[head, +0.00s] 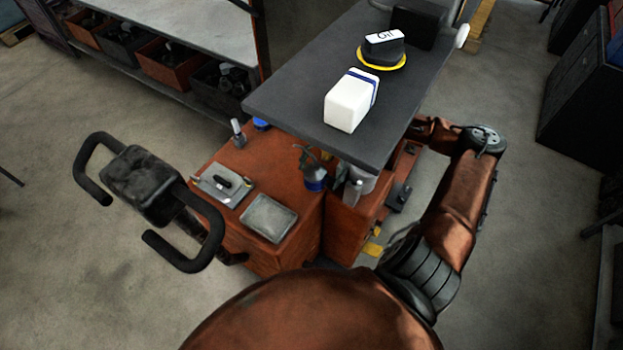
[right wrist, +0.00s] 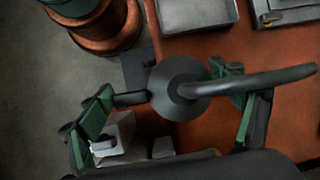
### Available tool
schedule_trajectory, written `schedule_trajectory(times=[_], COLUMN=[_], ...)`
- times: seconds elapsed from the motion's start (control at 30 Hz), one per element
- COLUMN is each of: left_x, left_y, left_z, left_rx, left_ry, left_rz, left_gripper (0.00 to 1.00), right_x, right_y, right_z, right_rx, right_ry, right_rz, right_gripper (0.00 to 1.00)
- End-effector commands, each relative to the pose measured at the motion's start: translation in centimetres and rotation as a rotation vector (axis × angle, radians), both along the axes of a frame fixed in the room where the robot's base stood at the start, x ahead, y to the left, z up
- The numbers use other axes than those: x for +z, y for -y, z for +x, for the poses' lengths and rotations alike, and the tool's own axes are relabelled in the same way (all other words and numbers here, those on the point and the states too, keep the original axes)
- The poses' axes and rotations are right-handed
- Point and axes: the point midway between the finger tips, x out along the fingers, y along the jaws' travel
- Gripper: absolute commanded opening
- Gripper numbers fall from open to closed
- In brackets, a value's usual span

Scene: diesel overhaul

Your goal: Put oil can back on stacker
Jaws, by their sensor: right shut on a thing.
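The oil can shows in the head view as a small can with a blue body and dark top (head: 315,183), close to the near left edge of the dark deck. The right wrist view shows its round dark top (right wrist: 181,90) and long thin spout pointing right. My right gripper (right wrist: 170,100) has its green-padded fingers on either side of the can and is shut on it. In the head view its fingers are largely hidden by the deck. The stacker seems to be the red body (head: 278,240) with a black tiller handle (head: 142,183). My left gripper is out of view.
The dark deck (head: 290,95) overhangs the red body. A grey tray (head: 268,217) and a tool tray (head: 222,186) lie on the red top.

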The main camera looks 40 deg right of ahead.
Motion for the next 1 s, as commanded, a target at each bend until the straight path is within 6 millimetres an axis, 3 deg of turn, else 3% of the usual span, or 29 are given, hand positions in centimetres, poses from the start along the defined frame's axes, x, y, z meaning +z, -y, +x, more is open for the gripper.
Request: schedule_trajectory(times=[0.1,0.3,0.57,0.8,1.0], left_x=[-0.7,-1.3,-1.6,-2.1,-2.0], left_y=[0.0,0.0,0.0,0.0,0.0], left_z=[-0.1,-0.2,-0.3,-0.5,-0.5], left_rx=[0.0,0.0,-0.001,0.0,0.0], left_ry=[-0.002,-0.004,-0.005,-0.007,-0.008], left_rz=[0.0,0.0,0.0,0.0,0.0], left_gripper=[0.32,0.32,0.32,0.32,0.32], right_x=[-2.2,-4.8,-6.1,-9.1,-9.0], right_y=[0.4,1.0,1.3,1.4,1.4], right_z=[2.2,4.3,5.3,5.2,5.3], right_rx=[-0.001,0.0,0.001,0.0,0.001], right_ry=[0.002,0.002,0.002,0.002,0.002], right_rz=[0.004,0.002,0.0,-0.001,-0.001], right_gripper=[0.29,0.29,0.29,0.29,0.29])
